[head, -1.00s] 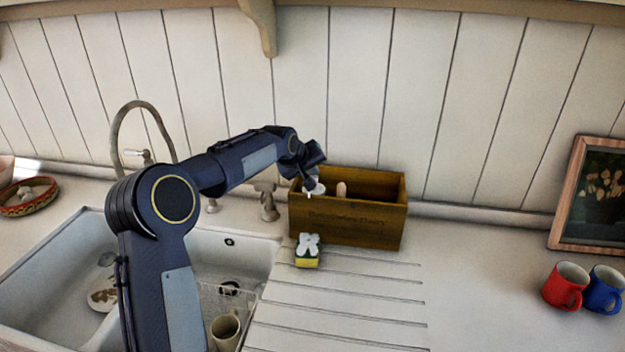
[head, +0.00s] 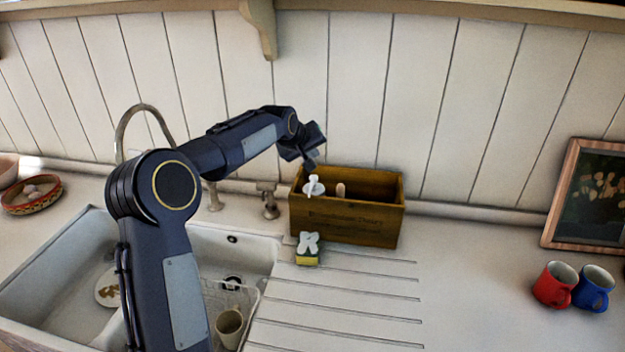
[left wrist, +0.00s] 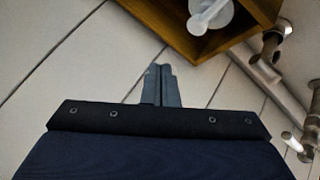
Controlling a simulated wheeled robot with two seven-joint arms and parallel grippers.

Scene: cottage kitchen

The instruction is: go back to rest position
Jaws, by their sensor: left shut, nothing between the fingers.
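My left arm rises over the sink and reaches toward the back wall. My left gripper (head: 312,162) is above the back left corner of the wooden box (head: 345,222). In the left wrist view its fingers (left wrist: 160,84) are together with nothing between them. They are apart from the box, whose edge shows at the top of that view. My right gripper is not in view.
The box holds a white-handled item (head: 313,187) and a wooden handle (head: 340,190). The sink (head: 60,262) holds dishes and a mug (head: 229,328). Red (head: 553,286) and blue mugs (head: 594,290) stand right. The drainboard's middle is clear.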

